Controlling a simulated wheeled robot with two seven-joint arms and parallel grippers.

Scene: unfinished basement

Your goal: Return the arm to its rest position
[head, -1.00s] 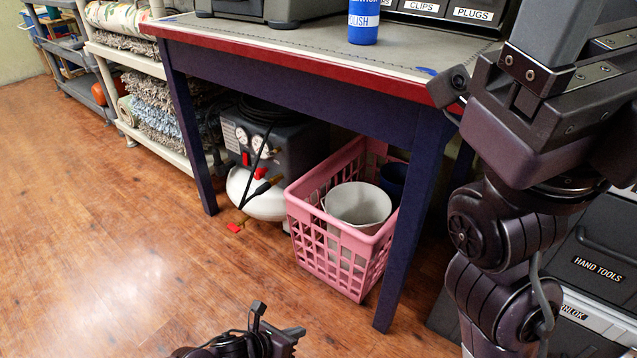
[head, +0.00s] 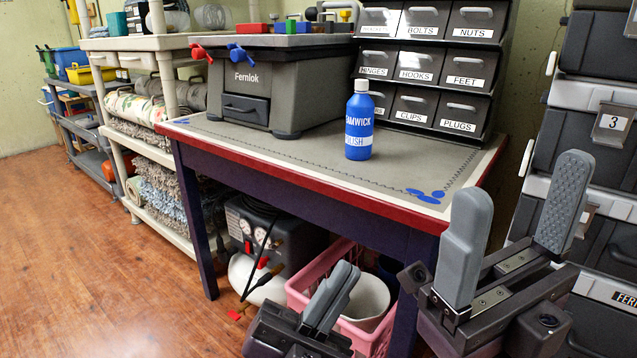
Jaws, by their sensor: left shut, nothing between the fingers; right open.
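My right gripper (head: 512,232) is at the lower right in the head view. Its two grey fingers point up and stand wide apart with nothing between them, in front of the table's right corner. My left gripper (head: 338,282) is at the bottom centre, in front of the pink basket. Its fingers are closed together and hold nothing. Most of both arms is out of the frame.
A table (head: 292,158) with a red edge carries a blue bottle (head: 359,125), a Fernlok box (head: 245,88) and labelled drawers (head: 408,65). Under it are a pink basket (head: 300,290) and a compressor (head: 262,240). Black cases (head: 590,150) stand at right. Floor at left is clear.

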